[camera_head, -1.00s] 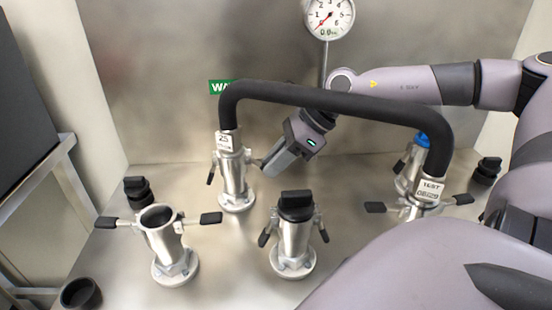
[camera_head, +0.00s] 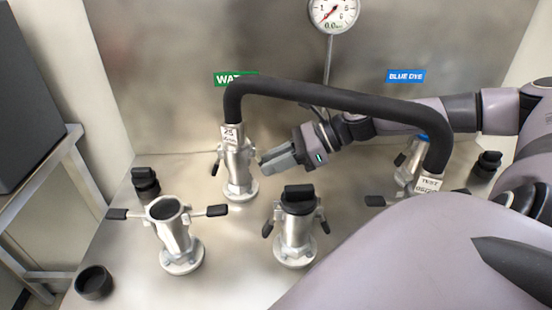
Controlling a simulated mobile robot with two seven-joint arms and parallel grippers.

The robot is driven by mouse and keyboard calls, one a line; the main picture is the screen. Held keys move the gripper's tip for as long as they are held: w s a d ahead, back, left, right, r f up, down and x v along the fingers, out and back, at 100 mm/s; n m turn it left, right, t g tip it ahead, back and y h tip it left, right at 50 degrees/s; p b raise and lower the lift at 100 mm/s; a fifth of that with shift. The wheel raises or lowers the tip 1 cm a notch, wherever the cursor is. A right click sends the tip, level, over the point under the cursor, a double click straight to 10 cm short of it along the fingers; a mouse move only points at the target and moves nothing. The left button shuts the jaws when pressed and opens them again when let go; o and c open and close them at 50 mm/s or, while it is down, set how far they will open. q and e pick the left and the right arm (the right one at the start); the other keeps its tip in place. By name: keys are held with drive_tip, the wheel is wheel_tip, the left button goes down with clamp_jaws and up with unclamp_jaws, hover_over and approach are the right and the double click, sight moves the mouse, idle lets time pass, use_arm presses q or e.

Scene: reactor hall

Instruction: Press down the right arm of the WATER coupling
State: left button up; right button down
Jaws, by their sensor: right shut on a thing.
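The WATER coupling (camera_head: 239,177) is a silver upright fitting below the green WATER sign (camera_head: 235,78), with one end of the black hose (camera_head: 330,98) on top. Its left arm (camera_head: 215,168) hangs down with a black tip. Its right arm (camera_head: 252,155) is mostly hidden by my right gripper (camera_head: 267,161). That gripper comes in from the right under the hose, its grey fingers shut on the right arm close to the coupling body. How far down the right arm is cannot be seen. My left gripper is not in view.
An open coupling (camera_head: 173,235) with both arms spread stands front left. A black-capped coupling (camera_head: 296,230) stands front middle. The hose's other end sits on a tagged coupling (camera_head: 429,184) at right, near the BLUE DYE sign (camera_head: 406,76). A gauge (camera_head: 333,12) hangs above. A black cap (camera_head: 94,282) lies front left.

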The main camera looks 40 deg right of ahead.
drive_tip(key=shift+w+a+f+t+y+b, duration=0.1)
drive_tip(key=shift+f+t+y+b, duration=0.1)
drive_tip(key=shift+t+y+b, duration=0.25)
idle(0.4)
drive_tip(key=c, duration=1)
unclamp_jaws()
drive_tip(key=v, duration=0.7)
